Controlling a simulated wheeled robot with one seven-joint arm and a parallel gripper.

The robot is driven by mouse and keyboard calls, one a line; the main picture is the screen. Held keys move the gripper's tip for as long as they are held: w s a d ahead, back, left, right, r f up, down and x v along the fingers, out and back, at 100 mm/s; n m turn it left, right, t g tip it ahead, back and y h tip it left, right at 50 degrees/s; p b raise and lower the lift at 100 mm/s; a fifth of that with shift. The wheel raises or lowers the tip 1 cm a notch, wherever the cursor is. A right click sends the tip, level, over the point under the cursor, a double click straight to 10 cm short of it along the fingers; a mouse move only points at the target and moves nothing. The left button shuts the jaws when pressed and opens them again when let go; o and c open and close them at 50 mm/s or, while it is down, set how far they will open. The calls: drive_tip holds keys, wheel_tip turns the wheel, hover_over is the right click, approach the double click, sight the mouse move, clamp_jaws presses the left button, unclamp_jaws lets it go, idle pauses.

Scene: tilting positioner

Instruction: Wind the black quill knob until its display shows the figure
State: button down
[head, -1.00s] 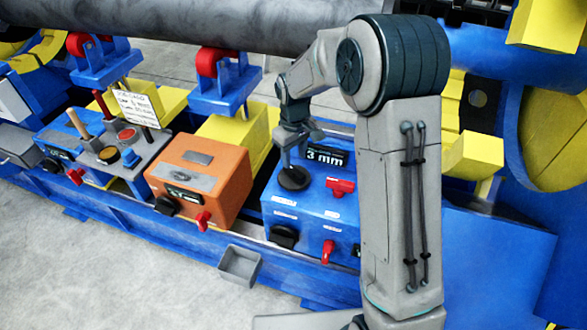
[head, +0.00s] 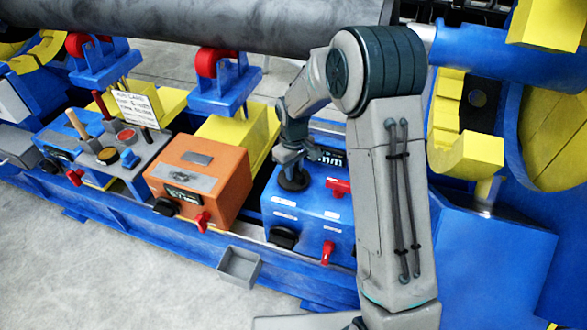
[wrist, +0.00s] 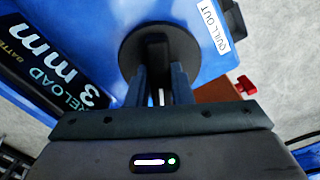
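The black quill knob (wrist: 133,57) is a round disc with a raised grip bar, on the blue box (head: 300,222) near a "QUILL OUT" label (wrist: 212,25). In the head view the knob (head: 292,181) sits below my wrist. My gripper (wrist: 160,80) has its two fingers close on either side of the bar and appears shut on it. The display (wrist: 62,75) shows "3 mm" in the wrist view, beside partly cut-off words. In the head view the display (head: 330,158) is partly hidden by my arm.
Red handles (head: 338,187) and (head: 328,252) stick out of the blue box. Another black knob (head: 283,238) is on its front. An orange box (head: 222,183) and a lever panel with a card (head: 135,107) stand left. A grey bin (head: 239,267) hangs in front.

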drive_tip(key=shift+m, duration=0.9)
drive_tip(key=c, duration=1.3)
unclamp_jaws()
drive_tip(key=shift+r, duration=0.1)
wheel_tip(320, 180, up, 14)
drive_tip(key=shift+f, duration=0.15)
